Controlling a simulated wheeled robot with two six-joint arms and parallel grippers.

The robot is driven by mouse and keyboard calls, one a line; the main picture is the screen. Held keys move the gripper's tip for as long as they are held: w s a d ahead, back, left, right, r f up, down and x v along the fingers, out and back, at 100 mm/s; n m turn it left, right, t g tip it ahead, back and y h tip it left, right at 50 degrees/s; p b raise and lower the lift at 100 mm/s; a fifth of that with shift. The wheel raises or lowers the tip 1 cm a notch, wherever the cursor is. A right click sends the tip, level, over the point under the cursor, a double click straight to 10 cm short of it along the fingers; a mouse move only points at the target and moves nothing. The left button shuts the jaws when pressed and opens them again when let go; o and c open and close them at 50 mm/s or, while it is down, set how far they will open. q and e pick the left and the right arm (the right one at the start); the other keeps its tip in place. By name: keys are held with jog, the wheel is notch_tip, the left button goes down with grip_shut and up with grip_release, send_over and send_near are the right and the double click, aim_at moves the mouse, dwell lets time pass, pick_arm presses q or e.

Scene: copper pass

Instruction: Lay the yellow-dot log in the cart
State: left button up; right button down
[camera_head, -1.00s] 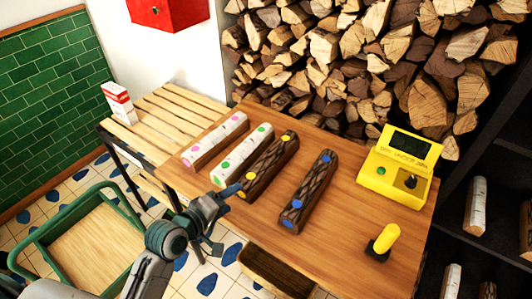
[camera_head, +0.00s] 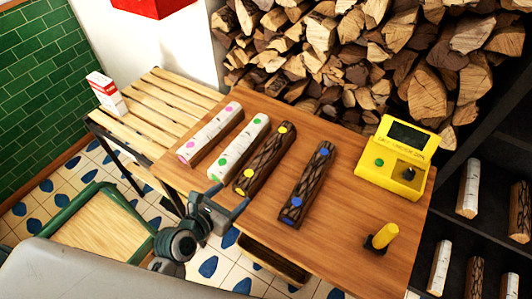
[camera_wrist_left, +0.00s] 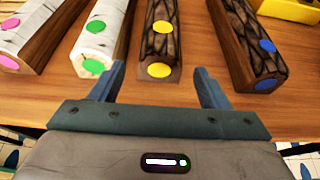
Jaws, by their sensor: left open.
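The yellow-dot log (camera_head: 264,163) is dark-barked and lies on the wooden table between the green-dot log (camera_head: 239,147) and the blue-dot log (camera_head: 307,185). In the left wrist view the yellow-dot log (camera_wrist_left: 163,45) lies ahead, in line with the gap between my fingers. My left gripper (camera_head: 225,199) is open and empty at the near end of the log, apart from it; it also shows in the left wrist view (camera_wrist_left: 160,88). The cart (camera_head: 98,226), with a green frame and light wooden bed, stands at the lower left, partly hidden by my arm. My right gripper is not in view.
A pink-dot white log (camera_head: 210,132) lies left of the green-dot log. A yellow moisture-meter-like device (camera_head: 395,165) and a yellow-handled object (camera_head: 381,238) stand on the table's right. A slatted bench (camera_head: 160,105) holds a red-and-white carton (camera_head: 105,92).

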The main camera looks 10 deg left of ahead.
aim_at(249, 179)
pick_arm(q)
jog(key=p+x, duration=0.1)
jog(key=x, duration=0.8)
jog(key=shift+w+d, duration=0.15)
jog(key=shift+w, duration=0.1)
jog(key=shift+c, duration=0.2)
jog(key=shift+s, duration=0.1)
jog(key=c, duration=1.1)
jog(key=shift+r, duration=0.15)
jog(key=c, duration=0.3)
jog(key=r, duration=1)
jog(key=shift+w+r, duration=0.15)
jog(key=shift+w, duration=0.05)
jog(key=w+a+r+n+y, duration=0.1)
jog(key=r, duration=0.1)
jog(key=w+a+r+n+y, duration=0.1)
jog(key=w+a+r, duration=0.1)
jog(key=r, duration=0.1)
jog(key=w+a+r+n+y, duration=0.1)
jog(key=a+r+y, duration=0.1)
jog(key=r, duration=0.1)
jog(key=shift+w+a+n+t, duration=0.15)
jog(key=shift+w+n+t, duration=0.15)
jog(key=shift+t, duration=0.1)
jog(key=shift+c, duration=0.2)
jog(key=shift+a+r+y, duration=0.3)
jog(key=shift+a, duration=0.05)
